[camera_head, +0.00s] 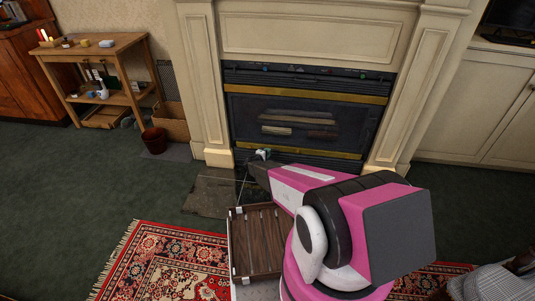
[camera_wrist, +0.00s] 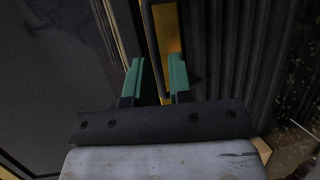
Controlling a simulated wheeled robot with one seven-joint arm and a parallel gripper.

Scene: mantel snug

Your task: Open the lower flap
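The fireplace's lower flap is a dark ribbed panel (camera_head: 318,162) at the foot of the firebox, under a brass strip (camera_head: 310,151). My arm partly hides its left and lower part. In the wrist view the ribbed panel (camera_wrist: 213,55) stands at the right, with the brass strip (camera_wrist: 168,28) beside it. My gripper (camera_wrist: 156,68) has its two green-tipped fingers apart. A dark thin bar, perhaps a handle, runs between them; I cannot tell whether they touch it. In the head view my gripper (camera_head: 262,154) is at the flap's left end.
The dark glass firebox front (camera_head: 300,122) is above the flap. A patterned rug (camera_head: 165,262) and a slatted wooden tray (camera_head: 256,240) lie nearer. A wooden side table (camera_head: 100,52) and a small dark red pot (camera_head: 154,140) stand left. Green carpet is open at the left.

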